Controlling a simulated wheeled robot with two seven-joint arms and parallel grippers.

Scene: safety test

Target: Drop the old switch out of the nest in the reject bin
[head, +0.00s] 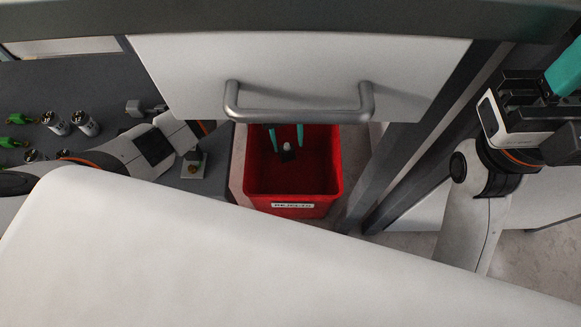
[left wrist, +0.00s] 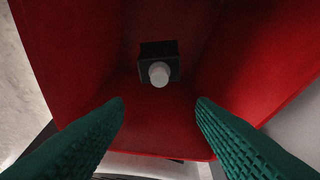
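The old switch (head: 287,155), a black block with a pale round button, is inside the red reject bin (head: 293,195), which has a white label on its front. The left wrist view shows the switch (left wrist: 159,66) at the bottom of the bin (left wrist: 85,60), button facing the camera. My left gripper (head: 286,135) points down into the bin with its teal fingers spread. In the left wrist view the gripper (left wrist: 160,103) is empty, with the switch beyond the fingertips and touching neither. My right gripper (head: 568,70) is partly cut off at the right edge.
A white drawer front (head: 300,65) with a grey handle (head: 298,114) overhangs the bin. A small fixture on a pale plate (head: 193,170) stands on the dark bench left of the bin. Metal cylinders (head: 87,123) and green parts (head: 20,118) lie further left.

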